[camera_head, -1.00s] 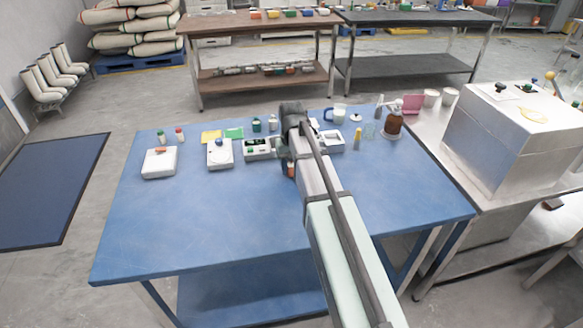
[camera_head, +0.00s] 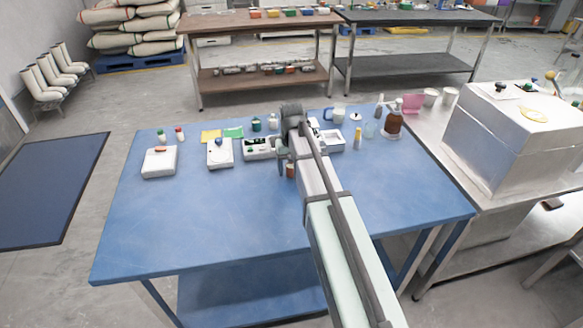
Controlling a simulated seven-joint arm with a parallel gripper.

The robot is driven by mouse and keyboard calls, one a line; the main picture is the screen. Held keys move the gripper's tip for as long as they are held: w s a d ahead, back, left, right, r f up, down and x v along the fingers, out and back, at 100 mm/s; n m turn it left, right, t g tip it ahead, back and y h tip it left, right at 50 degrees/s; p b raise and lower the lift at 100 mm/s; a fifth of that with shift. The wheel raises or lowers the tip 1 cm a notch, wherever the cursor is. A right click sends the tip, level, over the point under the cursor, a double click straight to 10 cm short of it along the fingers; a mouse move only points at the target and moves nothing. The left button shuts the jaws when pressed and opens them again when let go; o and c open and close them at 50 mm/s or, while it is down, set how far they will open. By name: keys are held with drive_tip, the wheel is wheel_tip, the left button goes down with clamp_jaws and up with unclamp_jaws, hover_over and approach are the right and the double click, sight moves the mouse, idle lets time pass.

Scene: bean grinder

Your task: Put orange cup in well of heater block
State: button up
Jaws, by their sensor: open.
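A small orange-brown cup (camera_head: 290,171) stands on the blue table, partly hidden by my arm. My gripper (camera_head: 283,159) is open, just beside and above the cup at its left; my arm hides much of the fingers, and I cannot tell whether they touch the cup. I cannot say for sure which device is the heater block. A white device with a dark panel and green spots (camera_head: 257,148) stands just left of my gripper. Another white box with a grey top (camera_head: 331,140) stands to the right, partly behind my arm.
A white device with an orange disc on top (camera_head: 159,162) and a white device with a blue knob (camera_head: 220,154) stand at left. The table's front (camera_head: 220,215) is clear.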

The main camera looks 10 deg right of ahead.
wheel_tip(320, 180, up, 12)
drive_tip(key=shift+f, duration=0.2)
drive_tip(key=shift+o, duration=0.4)
drive_tip(key=shift+r, duration=0.35)
drive_tip(key=shift+s+a+r, duration=0.1)
drive_tip(key=shift+s+r, duration=0.05)
drive_tip(key=shift+r, duration=0.15)
drive_tip(key=s+r+t, duration=0.1)
drive_tip(key=s+t, duration=0.1)
drive_tip(key=s, duration=0.6)
drive_tip(key=shift+w+f+t, duration=0.45)
drive_tip(key=shift+w+f, duration=0.95)
drive_tip(key=shift+f, duration=0.55)
drive_tip(key=shift+w+f+t, duration=0.4)
drive_tip(key=shift+w+f, duration=1)
drive_tip(key=shift+f, duration=0.55)
drive_tip(key=shift+w+f+t, duration=0.45)
drive_tip(key=shift+w+f, duration=0.95)
drive_tip(key=shift+f, duration=0.55)
